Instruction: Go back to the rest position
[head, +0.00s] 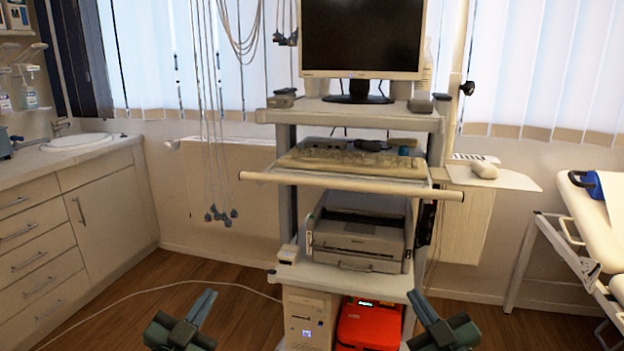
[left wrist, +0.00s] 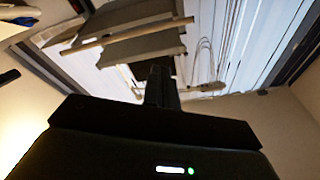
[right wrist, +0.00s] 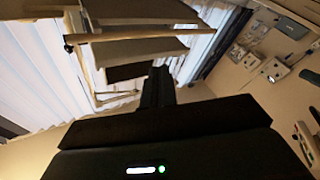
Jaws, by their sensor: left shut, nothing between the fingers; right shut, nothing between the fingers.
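My left gripper (head: 207,298) is at the bottom of the head view, left of the cart, with its fingers pointing up and together. It is shut and empty; its dark fingers also show in the left wrist view (left wrist: 160,82). My right gripper (head: 416,298) is at the bottom right of the cart in the head view, also shut and empty. Its fingers show in the right wrist view (right wrist: 158,85). Both grippers are in front of the cart and hold nothing. Whether either one touches the cart cannot be told.
A cart stands ahead with a monitor (head: 362,38), a keyboard (head: 345,158), a front bar (head: 350,183), a printer (head: 358,232) and a red case (head: 369,324). Cabinets (head: 75,225) with a sink stand left. A bed (head: 597,225) stands right. Cables (head: 212,120) hang left of the cart.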

